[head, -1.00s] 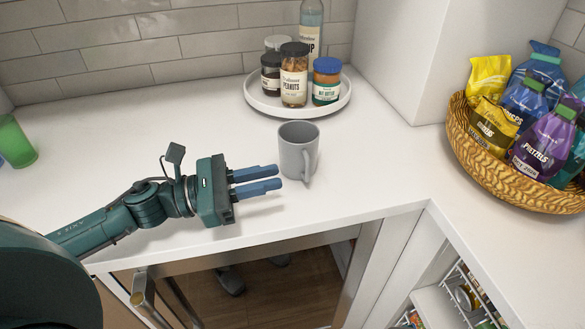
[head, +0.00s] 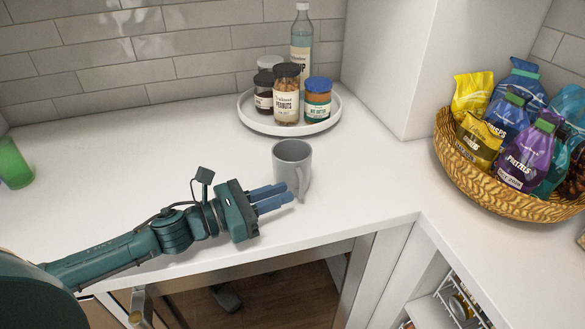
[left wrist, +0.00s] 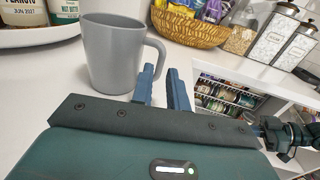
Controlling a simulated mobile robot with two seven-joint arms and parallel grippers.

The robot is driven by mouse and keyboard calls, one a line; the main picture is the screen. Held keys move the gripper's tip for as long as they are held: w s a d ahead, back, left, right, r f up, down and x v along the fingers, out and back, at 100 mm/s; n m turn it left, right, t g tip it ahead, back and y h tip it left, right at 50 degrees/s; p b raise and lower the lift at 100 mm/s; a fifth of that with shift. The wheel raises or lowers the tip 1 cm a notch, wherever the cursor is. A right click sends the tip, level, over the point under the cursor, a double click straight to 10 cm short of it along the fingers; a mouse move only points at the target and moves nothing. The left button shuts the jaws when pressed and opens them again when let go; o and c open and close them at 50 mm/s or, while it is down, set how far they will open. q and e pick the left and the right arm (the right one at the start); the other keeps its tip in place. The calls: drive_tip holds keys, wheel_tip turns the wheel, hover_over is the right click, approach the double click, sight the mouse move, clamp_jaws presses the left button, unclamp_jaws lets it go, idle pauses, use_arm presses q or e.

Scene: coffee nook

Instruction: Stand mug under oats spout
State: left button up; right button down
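A plain grey mug (head: 288,164) stands upright on the white counter, its handle toward the front right. It also shows large in the left wrist view (left wrist: 112,55), handle at its right side. My left gripper (head: 284,197) is just in front of the mug, its two blue fingers apart and level, tips close to the handle. In the left wrist view the left gripper's fingers (left wrist: 162,76) have a narrow empty-looking gap below the handle; I cannot tell whether they touch it. No oats spout is recognisable in view.
A round white tray (head: 327,124) with jars and a bottle stands behind the mug. A woven basket (head: 462,172) of snack bags is at the right. A green cup (head: 13,163) is far left. Canisters (left wrist: 269,36) stand right of the basket. Counter left of the mug is clear.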

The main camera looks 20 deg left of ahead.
sight(302, 198)
use_arm(q)
drive_tip(key=shift+f+p+x, duration=0.15)
drive_tip(key=shift+p+x, duration=0.15)
drive_tip(key=shift+x, duration=0.65)
drive_tip(key=shift+f+p+x, duration=0.15)
drive_tip(key=shift+p+x, duration=0.15)
drive_tip(key=shift+x, duration=0.65)
drive_tip(key=shift+f+p+x, duration=0.2)
drive_tip(key=shift+p+x, duration=0.1)
drive_tip(key=shift+x, duration=0.6)
drive_tip(key=shift+s, duration=0.1)
drive_tip(key=shift+c, duration=0.5)
clamp_jaws()
drive_tip(key=shift+r, duration=0.15)
